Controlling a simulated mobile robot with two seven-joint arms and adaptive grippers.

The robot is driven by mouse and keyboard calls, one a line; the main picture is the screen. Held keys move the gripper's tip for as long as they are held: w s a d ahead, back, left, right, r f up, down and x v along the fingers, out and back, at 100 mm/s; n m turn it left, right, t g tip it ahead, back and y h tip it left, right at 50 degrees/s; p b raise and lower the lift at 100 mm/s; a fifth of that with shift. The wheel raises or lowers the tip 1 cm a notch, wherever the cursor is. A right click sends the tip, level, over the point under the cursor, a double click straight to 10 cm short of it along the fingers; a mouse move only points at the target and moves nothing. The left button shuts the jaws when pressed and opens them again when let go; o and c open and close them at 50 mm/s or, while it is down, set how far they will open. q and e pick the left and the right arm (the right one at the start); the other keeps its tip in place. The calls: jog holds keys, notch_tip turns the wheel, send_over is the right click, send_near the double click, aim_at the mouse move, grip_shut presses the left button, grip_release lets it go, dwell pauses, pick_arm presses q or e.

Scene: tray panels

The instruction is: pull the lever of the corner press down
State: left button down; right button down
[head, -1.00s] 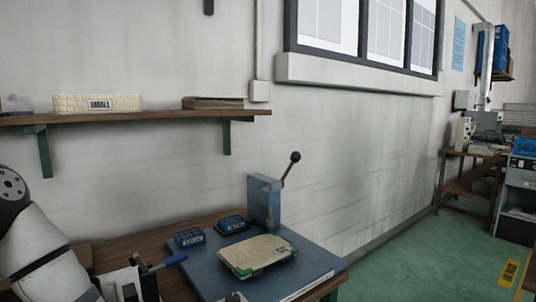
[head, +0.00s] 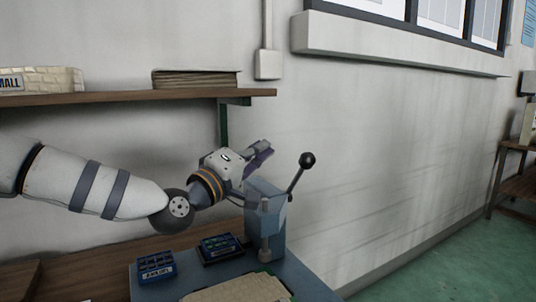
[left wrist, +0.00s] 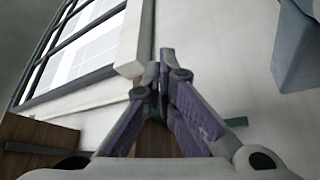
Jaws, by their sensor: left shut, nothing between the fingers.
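The corner press (head: 270,232) is a blue-grey upright block with a small ram in front, at the back of a blue base plate (head: 308,284). Its lever (head: 297,182) rises to the upper right and ends in a black ball knob (head: 307,160). My left gripper (head: 264,149) is shut and empty, above and behind the press top, left of the knob and apart from it. In the left wrist view its purple-grey fingers (left wrist: 163,58) meet at the tips, and a grey-blue block, likely the press (left wrist: 297,48), shows at upper right. The lever is not visible there. My right gripper is out of view.
Two blue boxes (head: 155,268) and (head: 220,247) stand left of the press. A pale panel (head: 240,291) lies in front of it. A wooden shelf (head: 130,97) on a green bracket hangs above my left arm. Right of the lever is open space before the wall.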

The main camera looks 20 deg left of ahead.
pick_arm(q)
jog(key=w+d, duration=0.4)
jog(key=shift+w+d+f, duration=0.3)
jog(key=shift+w+f, duration=0.1)
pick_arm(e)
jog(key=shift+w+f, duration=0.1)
pick_arm(q)
jog(key=shift+f, duration=0.1)
